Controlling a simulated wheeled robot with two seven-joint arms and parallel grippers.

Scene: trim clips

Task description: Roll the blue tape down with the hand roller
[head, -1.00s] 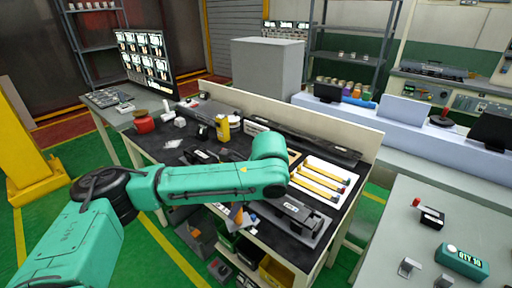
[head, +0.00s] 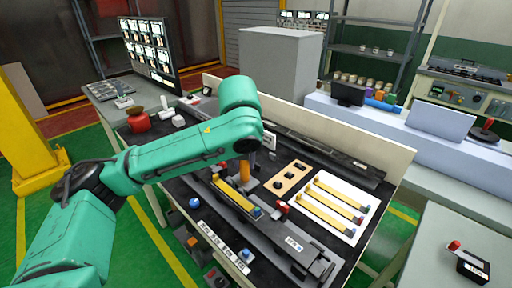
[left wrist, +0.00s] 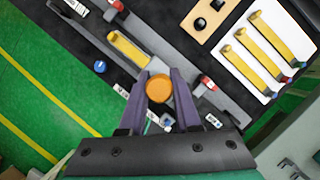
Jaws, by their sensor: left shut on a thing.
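My left gripper (left wrist: 159,97) is shut on an upright orange cylinder (left wrist: 159,88), which looks like the hand roller's handle; the handle also shows in the head view (head: 244,171). The roller's lower end is hidden. It is beside a yellow strip (head: 234,197) lying in a long grey fixture (head: 279,241); the strip also shows in the left wrist view (left wrist: 127,48). A small blue patch (head: 256,211) is at the strip's near end; I cannot tell whether it is the blue tape. My right gripper is not in view.
Red clamps (head: 281,207) sit along the fixture. A white sheet (head: 322,228) with several yellow strips and a wooden block with black knobs (head: 290,177) lie to the right. A blue knob (head: 194,202) is left of the fixture. A low wall (head: 372,150) edges the bench's back.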

